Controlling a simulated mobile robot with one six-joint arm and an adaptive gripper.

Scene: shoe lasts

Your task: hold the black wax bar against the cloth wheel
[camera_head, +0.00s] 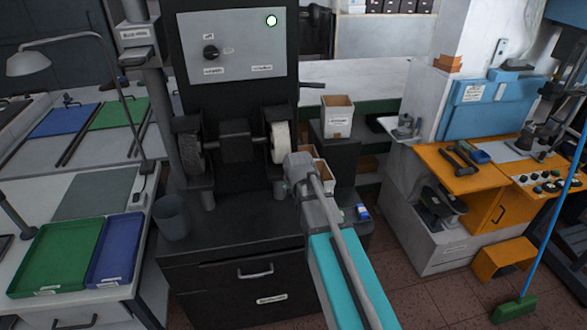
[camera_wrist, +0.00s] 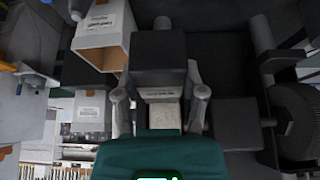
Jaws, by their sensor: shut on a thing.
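The pale cloth wheel (camera_head: 279,137) is on the right side of the dark two-wheeled machine. My gripper (camera_head: 296,168) is just in front of it, low and to the right. In the wrist view my gripper's two fingers (camera_wrist: 160,103) are shut on the dark wax bar (camera_wrist: 158,79), which has a small label. I cannot tell whether bar and wheel touch. In the head view my gripper hides the bar.
A dark bristle wheel (camera_head: 190,150) is on the machine's left, with the motor housing (camera_head: 237,143) between the wheels. A cardboard box (camera_head: 338,118) stands to the right behind my gripper. A dark bin (camera_head: 172,217) stands at the left front of the machine.

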